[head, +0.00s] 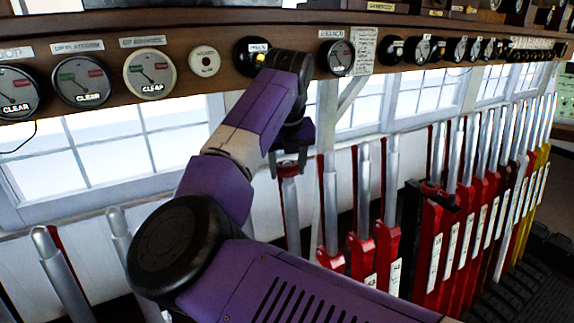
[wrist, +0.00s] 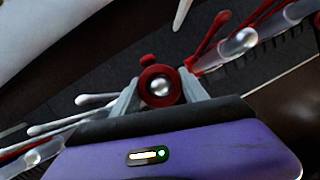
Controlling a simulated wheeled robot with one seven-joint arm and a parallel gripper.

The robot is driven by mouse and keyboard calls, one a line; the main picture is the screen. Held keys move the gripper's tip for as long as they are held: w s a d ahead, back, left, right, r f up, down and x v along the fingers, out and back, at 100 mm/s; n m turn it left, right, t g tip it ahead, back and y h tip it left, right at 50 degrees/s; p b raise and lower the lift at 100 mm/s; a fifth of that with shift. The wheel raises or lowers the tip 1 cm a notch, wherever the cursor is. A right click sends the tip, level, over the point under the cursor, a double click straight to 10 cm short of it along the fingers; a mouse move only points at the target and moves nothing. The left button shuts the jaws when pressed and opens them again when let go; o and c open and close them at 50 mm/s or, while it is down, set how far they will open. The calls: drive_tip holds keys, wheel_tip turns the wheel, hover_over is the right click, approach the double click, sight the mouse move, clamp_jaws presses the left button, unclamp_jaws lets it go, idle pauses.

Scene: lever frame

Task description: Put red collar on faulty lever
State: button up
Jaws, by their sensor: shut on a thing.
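The red collar (wrist: 148,77) shows in the wrist view as a ring between the two fingers of my gripper (wrist: 160,90). The silver rounded top of a lever (wrist: 161,88) shows inside the ring, so the collar is around the lever's tip. In the head view my gripper (head: 290,163) points down over this lever (head: 292,215), with the red collar (head: 289,171) between its fingers at the lever's top. My gripper is shut on the collar. How far down the collar sits is hard to tell.
Several red levers with silver handles (head: 329,210) stand close on the right, with more receding beyond. Silver levers (head: 60,275) stand at the lower left. A wooden shelf with round dials (head: 150,75) runs above my gripper, and windows (head: 110,145) are behind.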

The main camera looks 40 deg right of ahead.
drive_tip(key=shift+s+f, duration=0.1)
drive_tip(key=shift+f, duration=0.45)
drive_tip(key=o, duration=1.5)
drive_tip(key=shift+p+v, duration=2.1)
drive_tip(key=shift+v, duration=0.9)
drive_tip(key=shift+p+v, duration=0.65)
drive_tip(key=shift+v, duration=0.85)
drive_tip(key=shift+r, duration=0.1)
